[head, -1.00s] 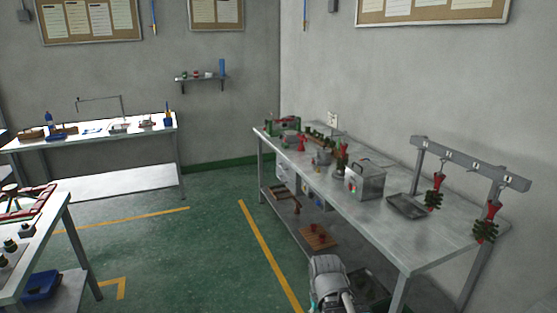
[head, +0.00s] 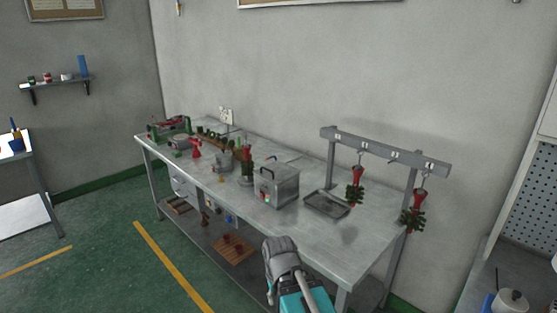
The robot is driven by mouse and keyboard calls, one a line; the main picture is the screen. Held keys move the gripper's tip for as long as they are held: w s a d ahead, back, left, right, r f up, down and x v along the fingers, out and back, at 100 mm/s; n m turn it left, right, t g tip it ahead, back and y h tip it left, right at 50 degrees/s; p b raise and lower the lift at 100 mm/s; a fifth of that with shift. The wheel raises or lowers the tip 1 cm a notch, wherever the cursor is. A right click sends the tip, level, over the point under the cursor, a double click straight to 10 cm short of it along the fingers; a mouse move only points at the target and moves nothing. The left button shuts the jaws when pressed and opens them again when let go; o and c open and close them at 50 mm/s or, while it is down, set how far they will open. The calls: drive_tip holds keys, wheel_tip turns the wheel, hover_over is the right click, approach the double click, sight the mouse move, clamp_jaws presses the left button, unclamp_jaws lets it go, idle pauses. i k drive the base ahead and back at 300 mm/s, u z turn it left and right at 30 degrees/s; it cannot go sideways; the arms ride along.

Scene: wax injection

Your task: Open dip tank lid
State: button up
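The dip tank (head: 284,190) is a grey metal box on the long steel bench in the head view. Its flat lid (head: 279,171) appears shut, with a dark handle on its left side. Small red and green marks show low on the tank's front. Part of my arm, grey with a teal section, rises from the bottom edge in front of the bench, apart from the tank. My gripper's fingers do not show.
A shallow tray (head: 326,204) lies right of the tank. Behind it a grey rack (head: 385,150) holds hanging red and green wax trees (head: 355,187). Bottles and fixtures crowd the bench left of the tank. The green floor (head: 105,255) to the left is clear.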

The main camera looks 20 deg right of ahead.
sight(276, 172)
drive_tip(key=z, duration=0.25)
drive_tip(key=i, duration=1.1)
drive_tip(key=z, duration=0.3)
